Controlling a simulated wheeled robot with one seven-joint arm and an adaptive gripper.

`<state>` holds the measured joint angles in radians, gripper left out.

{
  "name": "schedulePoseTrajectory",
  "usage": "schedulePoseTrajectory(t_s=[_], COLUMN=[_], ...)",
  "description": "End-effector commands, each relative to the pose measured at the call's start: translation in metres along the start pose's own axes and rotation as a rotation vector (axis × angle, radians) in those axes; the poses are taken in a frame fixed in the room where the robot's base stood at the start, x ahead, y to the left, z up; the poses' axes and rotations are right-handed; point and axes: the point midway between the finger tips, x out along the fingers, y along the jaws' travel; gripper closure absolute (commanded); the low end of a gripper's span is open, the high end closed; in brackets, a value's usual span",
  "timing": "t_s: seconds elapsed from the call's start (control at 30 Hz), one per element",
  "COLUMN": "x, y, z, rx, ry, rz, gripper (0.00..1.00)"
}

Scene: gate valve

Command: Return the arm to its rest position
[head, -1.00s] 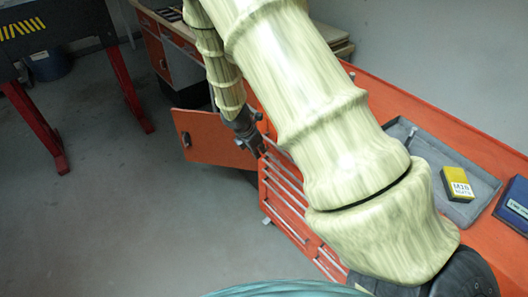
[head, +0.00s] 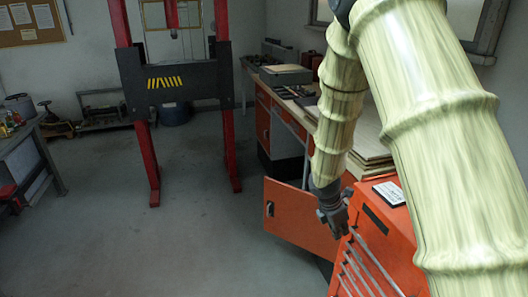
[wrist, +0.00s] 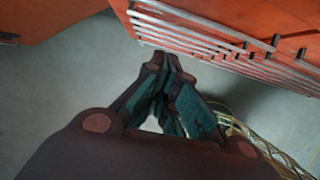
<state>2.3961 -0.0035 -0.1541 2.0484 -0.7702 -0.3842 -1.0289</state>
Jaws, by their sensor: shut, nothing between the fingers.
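My arm (head: 430,130) is pale, ribbed and yellow-green, and fills the right side of the head view. Its forearm hangs down to my dark gripper (head: 342,230), which points downward beside the drawer handles of the orange cabinet (head: 372,262). In the wrist view my gripper (wrist: 168,68) has its dark fingers with green inner pads brought together at the tips, shut and empty. The drawer fronts (wrist: 215,42) lie just beyond and above the fingers in that view. I cannot tell whether the fingers touch them. No gate valve can be made out.
An open orange door (head: 300,218) stands left of the gripper. A workbench (head: 285,105) with boards lies behind. A red and black press frame (head: 175,85) stands further back. The grey floor (head: 170,250) is clear at left centre. A side bench (head: 30,145) is at far left.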

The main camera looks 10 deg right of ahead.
Motion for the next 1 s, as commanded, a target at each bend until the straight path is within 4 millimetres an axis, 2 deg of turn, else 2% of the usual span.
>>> schedulePoseTrajectory(t_s=[0.13,0.27,0.4,0.6,0.8,1.0], x=[0.017,0.051,0.089,0.13,0.16,0.179], y=[-0.012,-0.04,-0.08,-0.142,-0.207,-0.273], z=[-0.019,-0.063,-0.117,-0.18,-0.226,-0.252], rx=[0.046,0.175,0.382,0.698,1.03,1.355], ry=[0.039,0.128,0.232,0.33,0.368,0.348], rz=[-0.013,-0.04,-0.087,-0.169,-0.249,-0.309], gripper=[1.0,1.0,1.0,1.0,1.0,1.0])
